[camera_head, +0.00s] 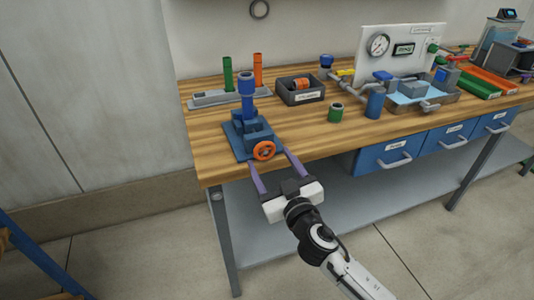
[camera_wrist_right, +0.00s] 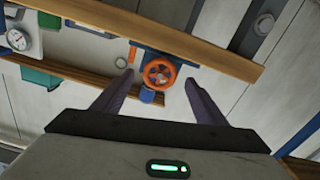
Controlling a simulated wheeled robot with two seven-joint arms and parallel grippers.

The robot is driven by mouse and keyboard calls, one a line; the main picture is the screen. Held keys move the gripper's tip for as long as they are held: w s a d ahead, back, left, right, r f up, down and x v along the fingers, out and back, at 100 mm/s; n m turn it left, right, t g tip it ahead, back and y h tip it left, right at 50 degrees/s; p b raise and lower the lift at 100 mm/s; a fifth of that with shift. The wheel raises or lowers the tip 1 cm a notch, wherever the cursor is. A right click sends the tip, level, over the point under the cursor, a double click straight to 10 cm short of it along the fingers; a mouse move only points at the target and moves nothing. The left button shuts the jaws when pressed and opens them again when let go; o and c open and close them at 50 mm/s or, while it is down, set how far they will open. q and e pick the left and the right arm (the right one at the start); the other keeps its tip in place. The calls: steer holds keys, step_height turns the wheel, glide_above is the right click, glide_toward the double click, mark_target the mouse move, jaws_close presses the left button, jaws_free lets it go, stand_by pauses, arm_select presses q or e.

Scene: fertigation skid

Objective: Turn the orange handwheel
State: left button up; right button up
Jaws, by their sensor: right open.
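The orange handwheel (camera_head: 264,151) is on the front of a blue valve unit (camera_head: 247,130) near the front left corner of the wooden bench. In the right wrist view the orange handwheel (camera_wrist_right: 159,72) faces me, above and between the fingertips. My right gripper (camera_head: 271,161) comes from the front with its purple fingers spread on either side of the wheel. I cannot tell whether the fingertips touch the valve unit. My left gripper is not in view.
On the bench (camera_head: 330,140) stand a dark box (camera_head: 300,95), a green cylinder (camera_head: 335,113) and a blue cylinder (camera_head: 374,103). A grey rack (camera_head: 225,98) holds green and orange tubes behind the valve. A gauge panel (camera_head: 400,50) stands farther right. Blue drawers (camera_head: 390,152) hang under the bench.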

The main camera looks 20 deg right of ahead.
mark_target(266, 153)
steer(key=shift+w+a, duration=0.1)
steer(key=shift+w, duration=1.65)
steer(key=c, duration=1)
steer(key=shift+c, duration=0.2)
